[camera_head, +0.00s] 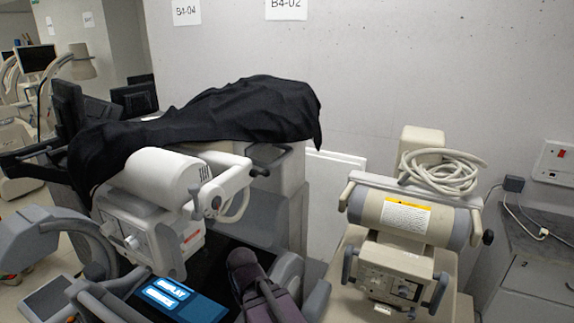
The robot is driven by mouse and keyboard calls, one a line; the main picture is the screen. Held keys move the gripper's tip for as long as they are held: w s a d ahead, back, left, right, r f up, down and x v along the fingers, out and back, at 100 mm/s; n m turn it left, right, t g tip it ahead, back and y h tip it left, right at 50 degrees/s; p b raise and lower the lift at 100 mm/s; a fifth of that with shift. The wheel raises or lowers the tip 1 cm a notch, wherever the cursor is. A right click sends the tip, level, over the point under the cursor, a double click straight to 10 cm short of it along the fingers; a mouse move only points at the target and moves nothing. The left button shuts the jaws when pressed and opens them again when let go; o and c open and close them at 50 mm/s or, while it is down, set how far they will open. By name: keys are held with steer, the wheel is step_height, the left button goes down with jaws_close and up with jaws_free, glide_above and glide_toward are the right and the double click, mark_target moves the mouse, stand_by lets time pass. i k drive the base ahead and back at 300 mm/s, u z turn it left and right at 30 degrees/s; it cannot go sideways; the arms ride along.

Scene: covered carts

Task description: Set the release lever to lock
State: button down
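I cannot make out a part that is surely the release lever. The left cart carries a white cylindrical head (165,178) with a jointed white arm (226,188) and a knobbed control box (143,235). The right cart has a beige cylinder unit (398,215) with a yellow-topped label, dark side handles and a front control panel (392,283). I see no lever marking that reads lock. No fingers of my gripper can be made out. A dark purplish shape (262,290) rises from the bottom edge; I cannot tell what it is.
A black cover (230,112) drapes over the left cart. A blue lit display (178,298) and grey curved arms (60,232) crowd the front. A coiled cable (440,172) lies atop the right unit. A grey cabinet (540,275) stands at right. The wall is close behind.

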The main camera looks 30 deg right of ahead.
mark_target(254, 173)
steer(key=z, duration=0.6)
steer(key=k, duration=1.25)
steer(key=u, duration=0.45)
steer(key=i, duration=1)
steer(key=u, duration=0.1)
